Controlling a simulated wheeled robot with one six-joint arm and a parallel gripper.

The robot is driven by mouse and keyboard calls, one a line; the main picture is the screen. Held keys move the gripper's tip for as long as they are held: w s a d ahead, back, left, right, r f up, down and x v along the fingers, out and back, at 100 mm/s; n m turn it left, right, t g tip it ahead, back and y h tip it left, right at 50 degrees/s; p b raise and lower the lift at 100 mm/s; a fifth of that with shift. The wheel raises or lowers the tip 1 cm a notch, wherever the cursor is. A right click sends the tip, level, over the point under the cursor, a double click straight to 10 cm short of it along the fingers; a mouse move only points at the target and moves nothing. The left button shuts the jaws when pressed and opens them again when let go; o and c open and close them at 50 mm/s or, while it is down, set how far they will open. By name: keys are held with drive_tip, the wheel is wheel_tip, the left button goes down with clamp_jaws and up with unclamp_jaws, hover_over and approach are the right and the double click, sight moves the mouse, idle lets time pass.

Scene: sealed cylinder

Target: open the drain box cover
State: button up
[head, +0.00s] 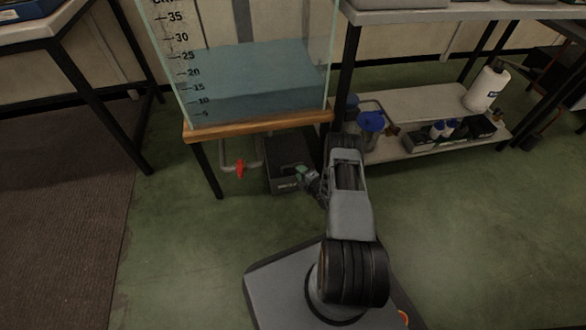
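A dark drain box (286,185) stands on the green floor under the right part of the water tank's stand. Its top looks dark, and I cannot make out the cover's edge or whether it is raised. My gripper (303,174) reaches in from the right and is at the right part of the box, over or against its upper front. A small green part shows at the gripper's tip. The gripper is too small and dark to tell whether its fingers are open, or whether they touch the cover.
The glass tank (255,85) of blue water sits on a wooden-topped stand (200,131). A pipe with a red valve (240,168) hangs left of the box. The floor in front is clear.

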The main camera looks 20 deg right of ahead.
sight(293, 165)
drive_tip(key=shift+b+x, duration=1.05)
drive_tip(key=shift+x, duration=2.05)
clamp_jaws()
